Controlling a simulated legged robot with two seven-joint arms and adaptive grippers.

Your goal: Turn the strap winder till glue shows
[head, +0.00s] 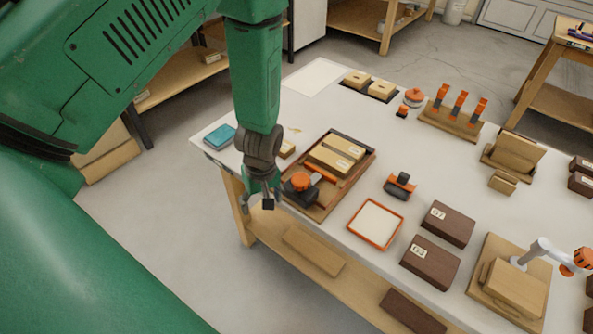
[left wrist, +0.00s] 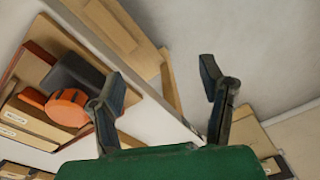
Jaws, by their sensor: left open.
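The strap winder, an orange round knob (head: 301,181) on a dark body (head: 303,195), sits at the near left end of a brown wooden tray (head: 345,197). Two pale labelled wooden blocks (head: 337,155) lie in the tray beside it. In the left wrist view the knob (left wrist: 67,107) is left of my fingers. My left gripper (head: 262,203) hangs at the table's near left edge, just left of the winder and apart from it. Its fingers (left wrist: 163,88) are spread, with nothing between them. I cannot make out any glue. My right gripper is not in view.
An orange-rimmed tray (head: 375,223), a black and orange tool (head: 400,185) and dark boxes (head: 430,262) stand to the right. A teal item (head: 220,136) lies at the left corner. Free floor (head: 180,200) is left of the table; a lower shelf (head: 315,250) runs beneath.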

